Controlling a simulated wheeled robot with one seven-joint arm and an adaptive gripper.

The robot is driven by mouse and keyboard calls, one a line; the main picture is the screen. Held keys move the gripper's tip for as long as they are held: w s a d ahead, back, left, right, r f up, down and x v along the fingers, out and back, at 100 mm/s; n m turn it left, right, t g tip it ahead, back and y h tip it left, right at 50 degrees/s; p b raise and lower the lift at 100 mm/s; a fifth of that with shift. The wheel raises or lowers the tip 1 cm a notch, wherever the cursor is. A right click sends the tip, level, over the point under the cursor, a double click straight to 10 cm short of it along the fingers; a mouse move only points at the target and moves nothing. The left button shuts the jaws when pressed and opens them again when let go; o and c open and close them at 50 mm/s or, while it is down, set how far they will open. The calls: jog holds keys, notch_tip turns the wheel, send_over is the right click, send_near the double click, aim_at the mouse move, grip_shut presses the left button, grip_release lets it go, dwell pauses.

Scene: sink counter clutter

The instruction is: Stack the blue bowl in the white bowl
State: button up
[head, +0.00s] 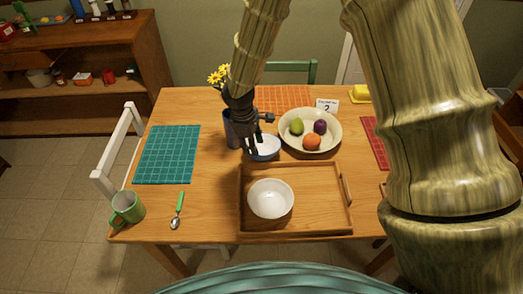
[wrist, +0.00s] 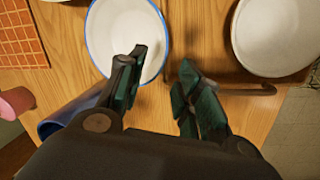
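The blue bowl (head: 268,148) stands on the table behind the tray, pale inside with a blue rim. It also shows in the wrist view (wrist: 118,32) at the upper left. The white bowl (head: 271,199) sits upright and empty in the wooden tray; in the wrist view a white bowl (wrist: 278,38) is cut off at the upper right. My gripper (head: 250,151) points down at the left side of the blue bowl. In the wrist view its fingers (wrist: 160,66) are apart, with the bowl's near rim between them. I cannot tell whether they touch it.
A wooden tray (head: 315,227) surrounds the white bowl. A blue vase (head: 230,130) of yellow flowers stands close left of my gripper. A fruit bowl (head: 334,142) is to the right. The teal mat (head: 168,154) is empty.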

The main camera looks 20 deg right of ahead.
jog(key=shift+d+f+p, duration=0.2)
jog(key=shift+f+p, duration=0.1)
jog(key=shift+f, duration=0.55)
jog(key=shift+d+f+p, duration=0.15)
jog(key=shift+f+p, duration=0.2)
jog(key=shift+f, duration=0.55)
jog(key=shift+d+f+p, duration=0.2)
jog(key=shift+f+p, duration=0.1)
jog(key=shift+f, duration=0.55)
grip_shut()
